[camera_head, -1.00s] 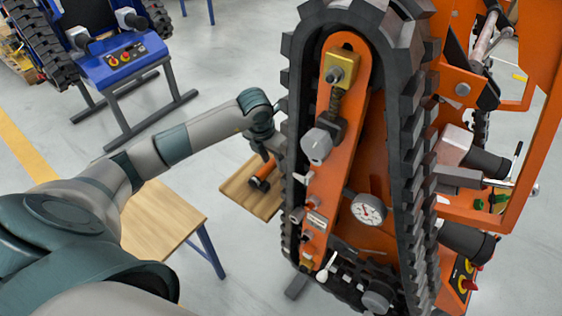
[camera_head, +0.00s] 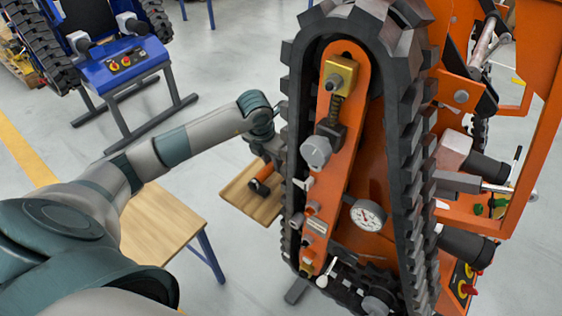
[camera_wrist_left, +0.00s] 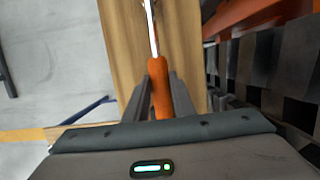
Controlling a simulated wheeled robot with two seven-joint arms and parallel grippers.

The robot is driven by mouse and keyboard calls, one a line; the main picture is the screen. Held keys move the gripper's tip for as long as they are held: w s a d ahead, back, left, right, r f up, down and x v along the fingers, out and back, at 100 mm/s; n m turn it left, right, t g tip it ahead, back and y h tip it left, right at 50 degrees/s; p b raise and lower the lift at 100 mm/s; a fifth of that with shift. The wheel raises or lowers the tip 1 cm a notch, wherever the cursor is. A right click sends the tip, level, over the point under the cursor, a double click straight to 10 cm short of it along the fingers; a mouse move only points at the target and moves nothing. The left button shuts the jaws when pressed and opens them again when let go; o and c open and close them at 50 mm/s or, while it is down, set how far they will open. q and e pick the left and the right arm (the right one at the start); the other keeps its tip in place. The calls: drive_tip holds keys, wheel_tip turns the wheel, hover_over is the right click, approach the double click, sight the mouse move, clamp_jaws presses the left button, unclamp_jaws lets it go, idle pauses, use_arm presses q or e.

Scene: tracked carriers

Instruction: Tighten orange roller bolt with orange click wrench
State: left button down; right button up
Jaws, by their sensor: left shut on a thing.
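The orange click wrench (camera_head: 260,187) shows at the wooden board beside the track in the head view. In the left wrist view its orange handle (camera_wrist_left: 161,92) lies between the fingers, and its bright metal shaft runs away over the wood. The orange tracked carrier (camera_head: 325,190) stands upright at centre right. A bolt-like fitting sits in a yellow block (camera_head: 340,74) near its top. I cannot tell which fitting is the roller bolt.
The wooden board (camera_head: 242,193) lies close against the black track (camera_head: 404,150). A wooden table (camera_head: 160,222) stands under my left arm. A dial gauge (camera_head: 368,215) and grey knob (camera_head: 316,152) stick out from the carrier. A blue carrier (camera_head: 122,62) stands far left, with clear floor between.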

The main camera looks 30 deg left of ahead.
use_arm(q)
drive_tip(key=shift+w+p+v, duration=0.2)
drive_tip(key=shift+p+v, duration=0.2)
drive_tip(key=shift+v, duration=0.45)
drive_tip(key=shift+w+p+v, duration=0.2)
drive_tip(key=shift+p+v, duration=0.25)
drive_tip(key=shift+v, duration=0.4)
drive_tip(key=shift+w+p+v, duration=0.2)
drive_tip(key=shift+p+v, duration=0.2)
drive_tip(key=shift+v, duration=0.45)
drive_tip(key=shift+r, duration=0.45)
drive_tip(key=shift+d, duration=0.1)
drive_tip(key=shift+s, duration=0.1)
